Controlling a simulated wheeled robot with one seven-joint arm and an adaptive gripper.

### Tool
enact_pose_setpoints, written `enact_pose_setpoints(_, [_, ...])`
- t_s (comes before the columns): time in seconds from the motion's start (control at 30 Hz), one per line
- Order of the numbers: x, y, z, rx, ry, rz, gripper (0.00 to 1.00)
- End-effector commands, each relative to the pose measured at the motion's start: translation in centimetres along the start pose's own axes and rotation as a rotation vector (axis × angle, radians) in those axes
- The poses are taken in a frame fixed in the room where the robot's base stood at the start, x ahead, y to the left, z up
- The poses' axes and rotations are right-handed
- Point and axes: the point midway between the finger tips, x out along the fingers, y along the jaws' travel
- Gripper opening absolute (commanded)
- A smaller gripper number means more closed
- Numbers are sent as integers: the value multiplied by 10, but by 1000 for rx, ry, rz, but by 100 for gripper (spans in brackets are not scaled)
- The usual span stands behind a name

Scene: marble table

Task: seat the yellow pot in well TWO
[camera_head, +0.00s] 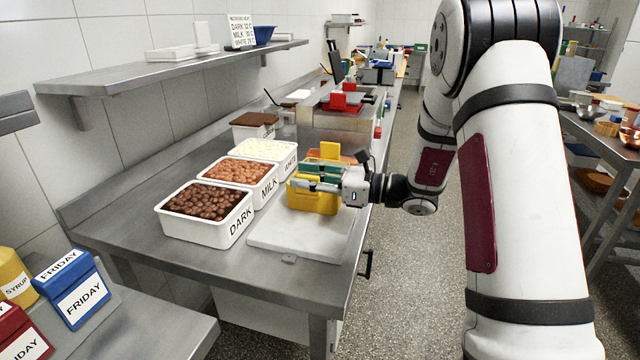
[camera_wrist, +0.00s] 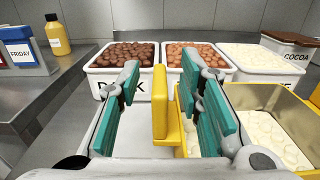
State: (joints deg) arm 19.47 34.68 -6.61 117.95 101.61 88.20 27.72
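The yellow pot (camera_head: 316,202) stands on the pale slab (camera_head: 290,242) at the right of the steel counter. My gripper (camera_head: 320,180) is at the pot's top, partly covering it. In the wrist view my gripper (camera_wrist: 160,82) is open, its teal pads on either side of an upright yellow bar (camera_wrist: 160,105), with gaps showing on both sides. The bar looks like part of the pot. A yellow-walled container (camera_wrist: 290,105) with pale contents shows at the right; I cannot tell whether it is the same pot. No well marked TWO is readable.
Tubs marked DARK (camera_head: 190,233), MILK (camera_head: 262,192) and WHITE (camera_head: 284,164) stand left of the slab. Red and black equipment (camera_head: 348,100) stands farther back. A blue FRIDAY block (camera_head: 78,290) is at lower left. The slab's front is clear.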

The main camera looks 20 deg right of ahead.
Motion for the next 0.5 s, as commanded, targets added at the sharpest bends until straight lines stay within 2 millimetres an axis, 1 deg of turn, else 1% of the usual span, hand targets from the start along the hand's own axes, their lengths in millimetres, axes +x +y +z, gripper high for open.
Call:
enact_pose_setpoints(0.1, [0,0,0,0,0,0,33])
enact_pose_setpoints(0.17, [0,0,0,0,0,0,20])
enact_pose_setpoints(0.2, [0,0,0,0,0,0,11])
enact_pose_setpoints(0.23, [0,0,0,0,0,0,4])
enact_pose_setpoints(0.27, [0,0,0,0,0,0,0])
enact_pose_setpoints(0.5, [0,0,1,-3,-3,1,0])
